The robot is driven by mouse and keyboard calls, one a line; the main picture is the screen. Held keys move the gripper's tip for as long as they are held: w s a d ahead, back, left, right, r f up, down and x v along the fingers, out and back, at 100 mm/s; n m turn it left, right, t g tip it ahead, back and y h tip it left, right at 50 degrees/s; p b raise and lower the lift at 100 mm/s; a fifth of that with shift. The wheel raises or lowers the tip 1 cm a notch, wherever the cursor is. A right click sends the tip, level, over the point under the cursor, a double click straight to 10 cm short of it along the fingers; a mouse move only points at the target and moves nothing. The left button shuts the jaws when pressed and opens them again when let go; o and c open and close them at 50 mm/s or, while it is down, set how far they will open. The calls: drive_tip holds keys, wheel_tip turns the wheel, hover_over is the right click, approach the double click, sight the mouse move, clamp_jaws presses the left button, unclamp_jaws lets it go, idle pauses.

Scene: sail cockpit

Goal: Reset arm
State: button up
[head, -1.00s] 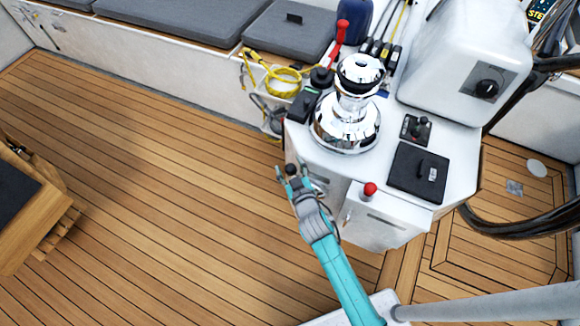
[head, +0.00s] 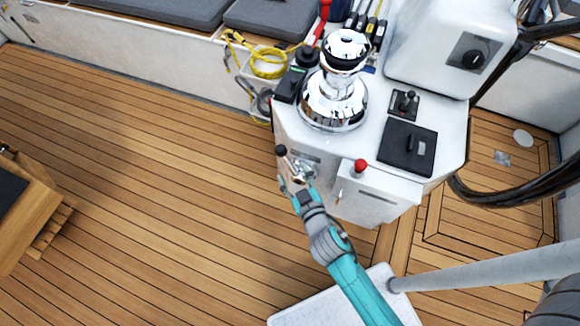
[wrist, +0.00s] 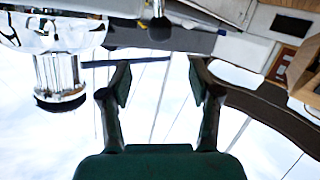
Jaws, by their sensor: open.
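My gripper (head: 292,184) is open and empty, on the turquoise arm in front of the white console's near left side. In the wrist view its two dark fingers (wrist: 160,78) stand apart with nothing between them. A lever with a black ball knob (head: 281,150) stands just beyond the fingertips in the head view. A dark knob (wrist: 158,28) also shows past the fingers at the top of the wrist view. Fingers and knob look apart there. The foot of the lever is partly hidden by the gripper.
The white console (head: 440,130) carries a chrome winch (head: 335,95), a red knob (head: 360,166) and a black panel (head: 407,147). A dark wheel rim (head: 515,190) curves at the right. A wooden table (head: 30,215) stands far left. The plank floor between is clear.

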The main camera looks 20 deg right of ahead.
drive_tip(key=shift+s, duration=0.2)
idle(0.5)
drive_tip(key=s+d+r+y, duration=0.1)
drive_tip(key=s+r, duration=0.1)
drive_tip(key=s, duration=1.5)
drive_tip(key=s+d+r+m, duration=0.1)
drive_tip(key=s+r+m, duration=0.1)
drive_tip(key=s+r, duration=0.8)
drive_tip(key=s, duration=0.2)
drive_tip(key=shift+s+d+r+m, duration=0.2)
drive_tip(key=shift+s+d+m, duration=0.1)
drive_tip(key=shift+d, duration=0.05)
